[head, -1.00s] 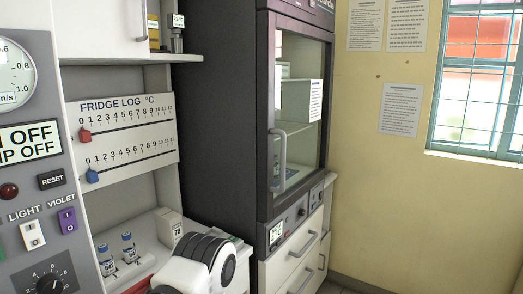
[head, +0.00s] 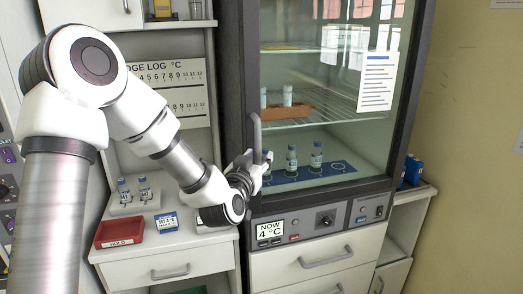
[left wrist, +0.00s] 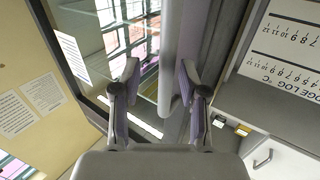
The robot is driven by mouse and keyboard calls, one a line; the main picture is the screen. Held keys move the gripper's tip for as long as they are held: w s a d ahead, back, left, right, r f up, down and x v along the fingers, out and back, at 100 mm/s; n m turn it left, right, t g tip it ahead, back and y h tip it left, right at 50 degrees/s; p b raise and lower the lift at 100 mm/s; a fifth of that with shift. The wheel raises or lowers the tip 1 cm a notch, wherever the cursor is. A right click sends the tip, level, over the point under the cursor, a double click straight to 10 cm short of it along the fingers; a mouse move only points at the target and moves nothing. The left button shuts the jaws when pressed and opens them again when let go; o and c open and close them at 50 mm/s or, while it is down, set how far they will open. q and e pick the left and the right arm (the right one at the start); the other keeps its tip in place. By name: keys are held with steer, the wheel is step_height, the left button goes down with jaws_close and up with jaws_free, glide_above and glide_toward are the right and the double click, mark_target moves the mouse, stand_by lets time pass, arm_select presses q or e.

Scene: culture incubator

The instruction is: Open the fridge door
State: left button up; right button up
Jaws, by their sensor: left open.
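The fridge (head: 392,160) is a dark-framed cabinet with a glass door (head: 345,125); the door looks shut. A grey vertical bar handle (head: 256,135) runs along the door's left edge. My left gripper (head: 262,166) is at the lower part of this handle, and my own wrist partly hides it. In the left wrist view my gripper's fingers (left wrist: 157,85) are open, one on each side of the handle (left wrist: 174,60); I cannot tell if either touches it. Vials (head: 291,160) stand inside behind the glass. My right gripper is not in view.
Left of the fridge, a counter holds a red HOLD tray (head: 119,231), two vials in a rack (head: 139,204) and a small blue-edged card (head: 166,222). Drawers (head: 322,262) are below the door. Blue boxes (head: 413,172) stand at the right.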

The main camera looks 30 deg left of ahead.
mark_target(258, 156)
arm_select(q)
steer(key=w, duration=0.1)
steer(key=w+a, duration=0.1)
steer(key=a, duration=0.1)
steer(key=shift+w+a+f, duration=0.1)
steer(key=shift+w+f, duration=0.15)
steer(key=shift+w, duration=0.15)
steer(key=shift+d+r, duration=0.1)
steer(key=shift+d, duration=0.4)
steer(key=c, duration=0.5)
steer(key=shift+s, duration=0.15)
jaws_close()
steer(key=shift+a, duration=0.2)
steer(key=shift+d, duration=0.15)
